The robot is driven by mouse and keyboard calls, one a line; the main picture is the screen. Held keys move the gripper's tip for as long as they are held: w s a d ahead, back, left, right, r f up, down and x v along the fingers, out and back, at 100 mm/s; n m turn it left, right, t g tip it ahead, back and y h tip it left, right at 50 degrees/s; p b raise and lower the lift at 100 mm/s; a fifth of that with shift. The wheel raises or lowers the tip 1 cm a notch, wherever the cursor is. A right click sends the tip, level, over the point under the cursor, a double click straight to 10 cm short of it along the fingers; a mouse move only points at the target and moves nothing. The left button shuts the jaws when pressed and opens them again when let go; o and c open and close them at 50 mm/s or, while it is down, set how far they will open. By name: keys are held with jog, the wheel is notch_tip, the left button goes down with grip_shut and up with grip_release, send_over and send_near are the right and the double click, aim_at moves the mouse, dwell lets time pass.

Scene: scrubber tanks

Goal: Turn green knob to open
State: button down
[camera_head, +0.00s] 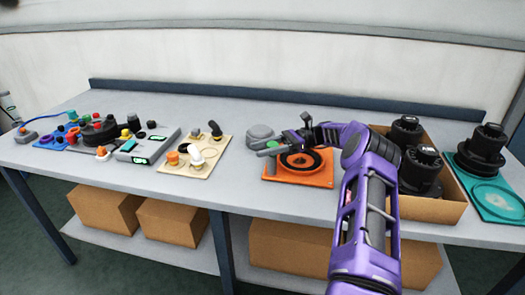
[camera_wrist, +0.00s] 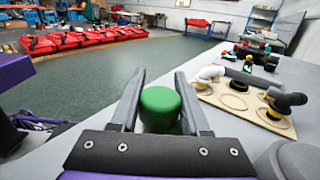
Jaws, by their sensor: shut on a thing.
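The green knob (camera_wrist: 160,106) is upright and sits between the two grey fingers of my gripper (camera_wrist: 160,88) in the wrist view. My gripper is shut on it. In the head view, my purple arm reaches over from the right, and a small bit of the green knob (camera_head: 272,144) shows by the fingers of my gripper (camera_head: 269,150). The knob is at the left of an orange plate (camera_head: 290,181) with a black ring on it. The knob's base is hidden by the gripper.
A grey rounded part (camera_head: 260,132) lies just behind my gripper. Left is a beige board (camera_head: 187,171) with fittings, then a grey box (camera_head: 150,147). Right is a cardboard box (camera_head: 445,210) with black parts, then a teal plate (camera_head: 493,200). The table's front middle is clear.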

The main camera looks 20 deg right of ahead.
jog(key=shift+s+n+g, duration=0.15)
jog(key=shift+n+g, duration=0.35)
jog(key=shift+g, duration=0.3)
jog(key=shift+c, duration=1.9)
grip_release()
jog(key=shift+d, duration=0.15)
